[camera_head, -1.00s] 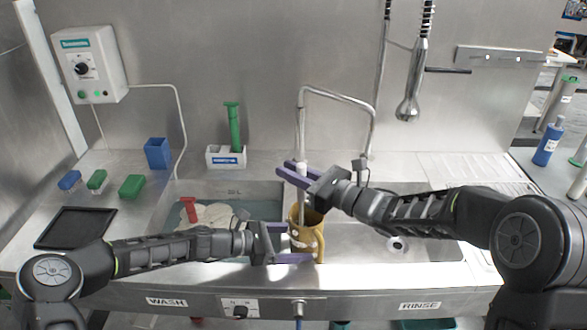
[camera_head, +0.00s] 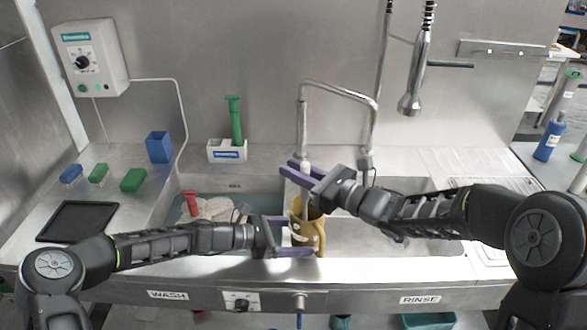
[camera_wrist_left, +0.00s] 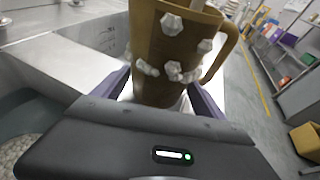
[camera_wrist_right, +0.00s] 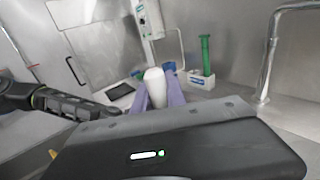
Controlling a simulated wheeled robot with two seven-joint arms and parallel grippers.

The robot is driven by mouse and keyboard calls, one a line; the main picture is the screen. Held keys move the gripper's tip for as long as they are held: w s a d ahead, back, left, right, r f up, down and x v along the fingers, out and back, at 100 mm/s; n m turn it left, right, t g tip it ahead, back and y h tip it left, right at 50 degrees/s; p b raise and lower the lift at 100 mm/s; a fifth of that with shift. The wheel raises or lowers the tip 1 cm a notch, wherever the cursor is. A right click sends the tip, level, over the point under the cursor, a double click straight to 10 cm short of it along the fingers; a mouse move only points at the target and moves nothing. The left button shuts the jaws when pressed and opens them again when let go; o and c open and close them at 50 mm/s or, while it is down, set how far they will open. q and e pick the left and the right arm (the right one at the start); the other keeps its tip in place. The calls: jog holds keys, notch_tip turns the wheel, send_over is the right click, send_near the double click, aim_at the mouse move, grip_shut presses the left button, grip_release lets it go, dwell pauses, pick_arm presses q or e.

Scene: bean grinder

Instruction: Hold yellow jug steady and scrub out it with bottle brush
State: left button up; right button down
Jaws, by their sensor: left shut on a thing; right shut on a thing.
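The yellow jug (camera_head: 308,232) stands upright over the divider between the two basins, with white foam blobs on its side. It fills the left wrist view (camera_wrist_left: 165,50), its handle to the right. My left gripper (camera_head: 290,236) is shut around the jug's body. My right gripper (camera_head: 297,172) is above the jug, shut on the white handle end of the bottle brush (camera_head: 305,167). The white handle also shows between the fingers in the right wrist view (camera_wrist_right: 154,88). The brush's shaft goes down into the jug; its bristle end is hidden inside.
The wash basin (camera_head: 265,190) on the left holds foam and a red-handled item (camera_head: 192,203). The rinse basin (camera_head: 380,243) is on the right. A faucet (camera_head: 302,110) rises behind the jug, and a sprayer (camera_head: 411,95) hangs at the right.

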jog(key=shift+d, duration=0.1)
jog(key=shift+d, duration=0.8)
jog(key=shift+w+d+f, duration=0.15)
jog(key=shift+w+d, duration=0.25)
jog(key=shift+w, duration=0.35)
jog(key=shift+w, duration=0.1)
jog(key=shift+w+a, duration=0.45)
jog(key=shift+w, duration=0.2)
